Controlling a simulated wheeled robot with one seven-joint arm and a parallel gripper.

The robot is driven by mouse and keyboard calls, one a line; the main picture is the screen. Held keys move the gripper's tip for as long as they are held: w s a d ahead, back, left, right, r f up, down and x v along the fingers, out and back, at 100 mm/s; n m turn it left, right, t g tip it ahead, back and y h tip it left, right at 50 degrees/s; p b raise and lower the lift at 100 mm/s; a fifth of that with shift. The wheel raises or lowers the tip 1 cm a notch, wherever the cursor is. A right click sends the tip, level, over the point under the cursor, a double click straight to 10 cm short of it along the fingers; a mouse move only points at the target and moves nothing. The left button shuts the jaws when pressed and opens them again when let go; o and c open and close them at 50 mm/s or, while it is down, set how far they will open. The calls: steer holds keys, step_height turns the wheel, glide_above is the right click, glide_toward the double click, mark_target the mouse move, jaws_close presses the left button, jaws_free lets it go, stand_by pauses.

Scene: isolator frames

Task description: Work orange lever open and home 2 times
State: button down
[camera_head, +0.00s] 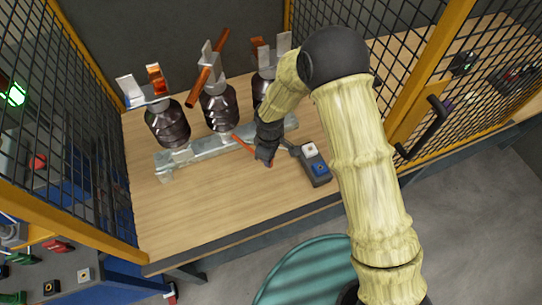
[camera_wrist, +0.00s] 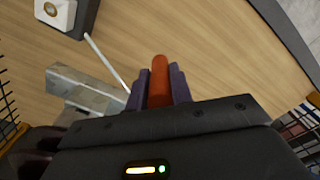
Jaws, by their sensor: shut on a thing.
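The orange lever (camera_head: 243,145) reaches from the metal base rail (camera_head: 220,144) toward the front right, over the wooden table. In the wrist view the lever's orange end (camera_wrist: 159,82) stands between the two dark fingers. My gripper (camera_head: 267,160) is shut on the lever near its front end; in the wrist view my gripper (camera_wrist: 158,90) has a finger on each side of it. My fingers and wrist hide part of the lever. Several dark ribbed insulators stand on the rail, and an orange bar (camera_head: 207,70) is tilted up at the middle one.
A control box (camera_head: 312,165) with a white and a blue button lies just right of my gripper; its white button (camera_wrist: 54,10) also shows in the wrist view. Yellow-framed mesh panels (camera_head: 420,90) close the sides. The front table top (camera_head: 190,225) is clear.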

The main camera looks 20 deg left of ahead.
steer(key=shift+d, duration=0.15)
steer(key=c, duration=1.3)
jaws_free()
steer(key=shift+o, duration=0.2)
step_height(320, 180, up, 17)
steer(key=b, duration=0.1)
steer(key=shift+r+b, duration=0.15)
steer(key=shift+b, duration=0.2)
